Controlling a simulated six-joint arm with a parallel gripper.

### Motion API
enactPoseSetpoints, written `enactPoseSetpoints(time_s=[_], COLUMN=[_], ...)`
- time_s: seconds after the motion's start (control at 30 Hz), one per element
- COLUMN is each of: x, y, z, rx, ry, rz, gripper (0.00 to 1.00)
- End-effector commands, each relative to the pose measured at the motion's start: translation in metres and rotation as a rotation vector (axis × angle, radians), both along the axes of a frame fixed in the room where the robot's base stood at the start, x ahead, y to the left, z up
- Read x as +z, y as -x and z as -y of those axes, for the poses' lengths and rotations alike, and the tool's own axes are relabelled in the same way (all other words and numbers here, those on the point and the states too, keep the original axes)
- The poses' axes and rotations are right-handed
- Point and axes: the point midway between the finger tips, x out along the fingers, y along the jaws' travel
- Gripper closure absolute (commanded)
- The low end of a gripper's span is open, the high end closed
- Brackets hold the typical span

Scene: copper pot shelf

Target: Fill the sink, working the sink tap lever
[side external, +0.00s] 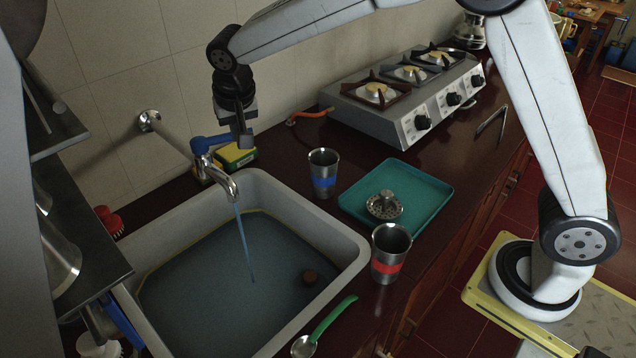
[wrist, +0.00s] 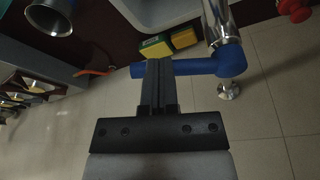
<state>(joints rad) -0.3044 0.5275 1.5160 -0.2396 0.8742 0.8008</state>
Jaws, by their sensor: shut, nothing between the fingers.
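The sink (side external: 345,246) is a pale basin with blue-looking water in it. A stream of water (side external: 244,245) runs from the spout of the sink tap (side external: 222,180). A dark round plug-like piece (side external: 309,277) shows near the basin's right side. The blue tap lever (side external: 206,143) points toward my gripper (side external: 241,138), which is shut and empty. In the wrist view, the fingers of my gripper (wrist: 158,72) overlap the free end of the blue lever (wrist: 195,67); I cannot tell whether they touch it.
A blue-banded cup (side external: 323,173), a red-banded cup (side external: 390,253) and a teal tray (side external: 432,193) stand right of the sink. A gas stove (side external: 385,115) is at the back; a green-handled spoon (side external: 330,322) lies in front.

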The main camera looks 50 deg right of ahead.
Motion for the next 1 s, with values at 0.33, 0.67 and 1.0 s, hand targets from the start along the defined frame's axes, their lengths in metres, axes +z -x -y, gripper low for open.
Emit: enactPoseSetpoints(time_s=[0.33, 0.67, 1.0], x=[0.000, 0.000, 0.000], y=[-0.015, -0.025, -0.026], z=[0.011, 0.015, 0.015], rx=[0.131, 0.130, 0.130], ry=[0.001, 0.000, 0.000], rz=[0.000, -0.001, -0.001], gripper=[1.00, 1.00, 1.00])
